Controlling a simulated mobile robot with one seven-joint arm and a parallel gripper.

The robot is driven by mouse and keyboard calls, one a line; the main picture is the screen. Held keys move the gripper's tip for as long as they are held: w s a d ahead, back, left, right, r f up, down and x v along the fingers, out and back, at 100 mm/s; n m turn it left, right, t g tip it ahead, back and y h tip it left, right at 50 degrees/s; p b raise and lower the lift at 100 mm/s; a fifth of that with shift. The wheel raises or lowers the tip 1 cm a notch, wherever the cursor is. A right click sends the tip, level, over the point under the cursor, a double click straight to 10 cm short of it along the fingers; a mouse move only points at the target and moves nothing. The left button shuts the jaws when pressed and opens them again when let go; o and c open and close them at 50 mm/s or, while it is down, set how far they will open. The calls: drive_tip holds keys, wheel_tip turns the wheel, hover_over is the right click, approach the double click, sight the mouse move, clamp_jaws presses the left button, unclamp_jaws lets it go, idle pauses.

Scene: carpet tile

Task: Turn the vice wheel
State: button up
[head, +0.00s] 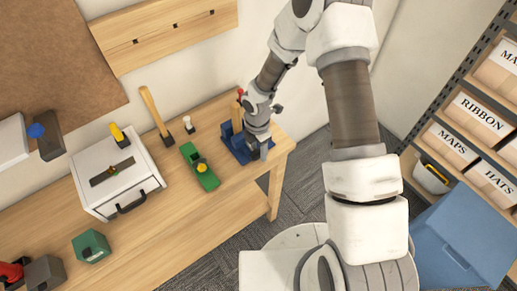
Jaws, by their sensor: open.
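A blue vice-like block (231,143) stands at the right end of the wooden workbench, partly hidden behind my gripper. My gripper (263,151) is at the right side of this block, close to the bench's right edge, and points downward. Its fingers are small in the view and it is open. I cannot tell whether it touches the block. No wheel shows clearly; it may be hidden by my gripper. A small red-topped upright piece (240,93) shows just behind the block.
The workbench (215,215) holds a white drawer box (92,185), a green tool with a yellow knob (207,180), a wooden-handled hammer (155,110) and a green block (91,247). Shelves with labelled boxes (476,120) and a blue bin (465,245) stand at right.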

clamp_jaws()
drive_tip(key=shift+a+f+b, duration=0.1)
drive_tip(key=shift+f+b, duration=0.05)
drive_tip(key=shift+b, duration=0.55)
drive_tip(key=h+b, duration=0.1)
drive_tip(key=b, duration=0.1)
drive_tip(key=t+h+b, duration=0.1)
drive_tip(key=b, duration=0.2)
drive_tip(key=shift+a+f+t, duration=0.2)
drive_tip(key=shift+a+t, duration=0.05)
drive_tip(key=shift+t, duration=0.05)
drive_tip(key=t+h+b, duration=0.1)
drive_tip(key=b, duration=0.2)
drive_tip(key=h+b, duration=0.1)
drive_tip(key=b, duration=0.2)
drive_tip(key=t+h+b, duration=0.1)
drive_tip(key=b, duration=0.2)
drive_tip(key=shift+s+a+t+h, duration=0.3)
drive_tip(key=shift+s+h, duration=0.05)
drive_tip(key=shift+h, duration=0.05)
drive_tip(key=t+h+b, duration=0.1)
drive_tip(key=h+b, duration=0.1)
drive_tip(key=t+h+b, duration=0.1)
drive_tip(key=b, duration=0.1)
drive_tip(key=shift+s+a+h, duration=0.2)
drive_tip(key=shift+a+h, duration=0.1)
drive_tip(key=shift+h, duration=0.1)
drive_tip(key=shift+s+a+t+h+b, duration=0.1)
drive_tip(key=shift+a+t+h+b, duration=0.05)
drive_tip(key=shift+t+h+b, duration=1.45)
